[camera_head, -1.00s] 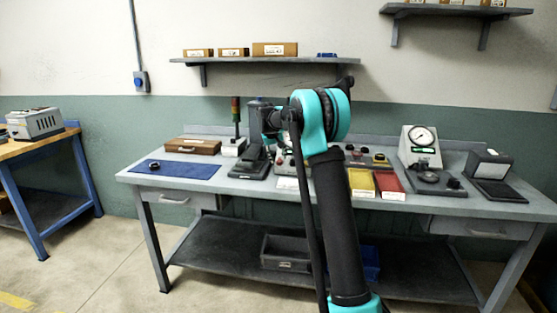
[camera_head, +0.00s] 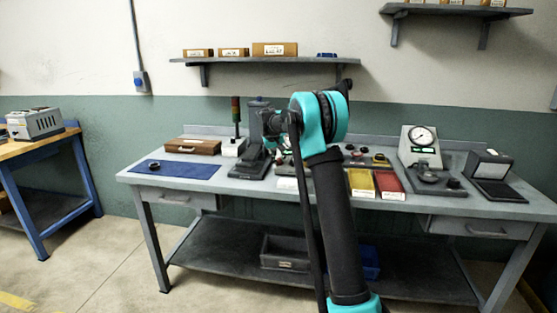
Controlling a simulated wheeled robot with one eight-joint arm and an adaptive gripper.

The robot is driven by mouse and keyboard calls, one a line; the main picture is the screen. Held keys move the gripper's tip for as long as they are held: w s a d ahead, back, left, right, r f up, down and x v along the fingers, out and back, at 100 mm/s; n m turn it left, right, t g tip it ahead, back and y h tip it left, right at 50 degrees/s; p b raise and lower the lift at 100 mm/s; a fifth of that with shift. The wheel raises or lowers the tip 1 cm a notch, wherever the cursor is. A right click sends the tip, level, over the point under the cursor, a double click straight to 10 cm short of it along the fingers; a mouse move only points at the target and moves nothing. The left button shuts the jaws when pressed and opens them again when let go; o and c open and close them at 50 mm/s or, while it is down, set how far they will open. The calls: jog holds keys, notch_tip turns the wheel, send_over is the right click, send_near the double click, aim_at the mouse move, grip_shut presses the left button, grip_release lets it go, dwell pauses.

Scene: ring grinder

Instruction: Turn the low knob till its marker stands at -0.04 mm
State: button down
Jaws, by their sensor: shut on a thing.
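My gripper (camera_head: 276,145) is small and dark at the far end of my arm, over the middle of the bench, mostly hidden by my own arm. It is at the front of a small control box (camera_head: 284,171) to the right of the grinding machine (camera_head: 250,160). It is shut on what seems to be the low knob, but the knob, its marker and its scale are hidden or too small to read. A dial gauge stand (camera_head: 421,147) with a white round dial stands at the right of the bench; its reading is too small to read.
The workbench (camera_head: 210,186) also holds a blue mat (camera_head: 172,168) with a small dark ring, a brown case (camera_head: 193,146), a signal tower (camera_head: 236,118), a yellow tray (camera_head: 361,182), a red tray (camera_head: 388,181) and a dark box (camera_head: 490,165). A shelf hangs above.

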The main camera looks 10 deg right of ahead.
jog(key=shift+d+m+y, duration=0.1)
jog(key=shift+m+y, duration=0.4)
jog(key=shift+m, duration=2.1)
jog(key=c, duration=1.3)
grip_release()
jog(key=v, duration=1.2)
jog(key=shift+s, duration=0.15)
jog(key=shift+d, duration=0.1)
